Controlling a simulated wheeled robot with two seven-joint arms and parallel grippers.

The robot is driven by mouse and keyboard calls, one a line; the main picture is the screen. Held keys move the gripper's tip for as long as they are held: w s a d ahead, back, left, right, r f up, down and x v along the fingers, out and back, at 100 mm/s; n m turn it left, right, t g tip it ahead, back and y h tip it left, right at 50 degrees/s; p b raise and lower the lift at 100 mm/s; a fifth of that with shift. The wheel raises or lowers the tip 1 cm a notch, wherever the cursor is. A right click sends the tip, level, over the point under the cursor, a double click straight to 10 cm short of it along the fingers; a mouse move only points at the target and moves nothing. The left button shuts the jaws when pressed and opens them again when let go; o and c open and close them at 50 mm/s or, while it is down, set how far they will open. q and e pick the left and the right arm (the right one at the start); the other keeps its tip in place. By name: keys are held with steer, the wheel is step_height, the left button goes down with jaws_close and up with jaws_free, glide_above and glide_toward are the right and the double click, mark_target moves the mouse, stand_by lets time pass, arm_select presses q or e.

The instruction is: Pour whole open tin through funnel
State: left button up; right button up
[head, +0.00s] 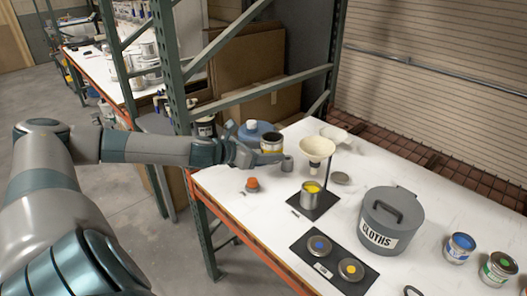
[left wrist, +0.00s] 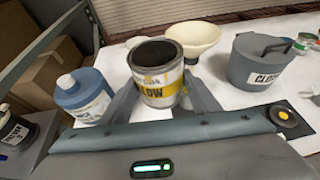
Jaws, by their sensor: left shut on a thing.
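My left gripper (head: 262,160) is shut on an open tin with a yellow-marked label (left wrist: 157,87), its fingers on either side. The tin is about upright, its dark mouth facing up; I cannot make out its contents. It also shows in the head view (head: 272,145), left of the cream funnel (head: 317,147) and apart from it. The funnel is held on a stand above a receiving tin (head: 309,199) with yellow inside, on a dark pad. The funnel also shows behind the held tin in the left wrist view (left wrist: 196,36). My right gripper is out of view.
A blue bottle (left wrist: 83,97) stands left of the held tin. A grey lidded CLOTHS can (head: 388,222) stands right of the funnel. An orange-topped item (head: 252,184) is near the table's left edge. Green rack posts (head: 170,60) rise behind my left arm.

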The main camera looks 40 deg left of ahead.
arm_select(q)
steer(key=d+r, duration=0.4)
steer(key=d, duration=0.6)
steer(key=d+r+n+y, duration=0.1)
steer(key=d+r, duration=0.4)
steer(key=d, duration=0.6)
steer(key=d+r, duration=0.4)
steer(key=d, duration=0.7)
steer(key=shift+d+r+n+y, duration=0.2)
steer(key=shift+r+n+y, duration=0.1)
steer(key=shift+r+y, duration=0.1)
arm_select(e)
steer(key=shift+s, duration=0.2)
